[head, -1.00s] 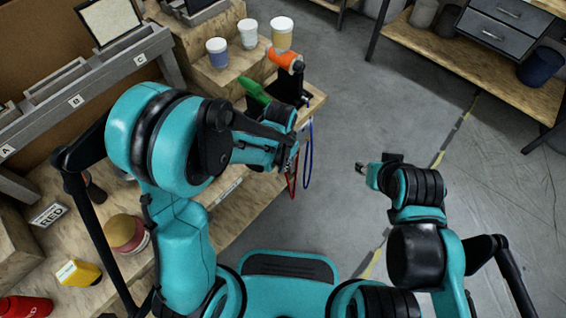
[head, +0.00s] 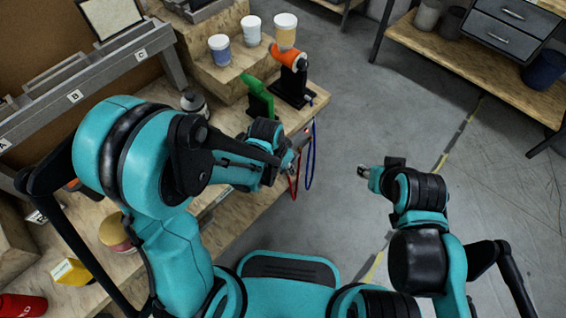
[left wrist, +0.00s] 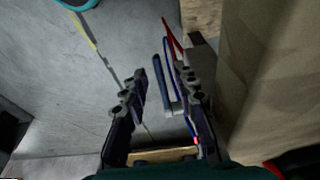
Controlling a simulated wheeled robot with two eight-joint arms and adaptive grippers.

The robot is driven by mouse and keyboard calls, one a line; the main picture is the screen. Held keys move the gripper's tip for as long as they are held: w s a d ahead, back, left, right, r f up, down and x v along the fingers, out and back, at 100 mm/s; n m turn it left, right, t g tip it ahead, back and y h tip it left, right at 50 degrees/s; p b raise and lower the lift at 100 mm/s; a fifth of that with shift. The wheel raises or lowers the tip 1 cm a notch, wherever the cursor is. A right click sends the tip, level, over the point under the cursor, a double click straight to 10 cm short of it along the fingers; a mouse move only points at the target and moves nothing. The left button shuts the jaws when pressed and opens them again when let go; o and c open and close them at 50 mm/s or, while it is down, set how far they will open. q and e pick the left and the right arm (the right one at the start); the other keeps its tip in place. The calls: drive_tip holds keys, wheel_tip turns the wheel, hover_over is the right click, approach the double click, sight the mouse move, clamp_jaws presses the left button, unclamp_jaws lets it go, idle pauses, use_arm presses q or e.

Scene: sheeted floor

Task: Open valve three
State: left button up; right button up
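I cannot make out a valve or a number three in either view. My left gripper (head: 300,142) is at the bench's right edge, close to a red loop (head: 293,184) and a blue loop (head: 310,160) that hang there. In the left wrist view its two fingers (left wrist: 160,98) stand apart. Red and blue strips (left wrist: 168,45) show beside and beyond the fingers, and I see nothing clamped between them. My right gripper (head: 366,172) is over the open floor, away from the bench; its fingers are too small to judge.
A green tool (head: 258,92) and an orange tool (head: 288,56) sit in black stands on the wooden bench (head: 240,215). Lidded jars (head: 251,30) stand on a raised step behind. A drawer shelf (head: 500,45) is at upper right. Grey floor (head: 390,110) between is clear.

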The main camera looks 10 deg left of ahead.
use_arm(q)
drive_tip(key=v, duration=1.2)
drive_tip(key=shift+f, duration=0.1)
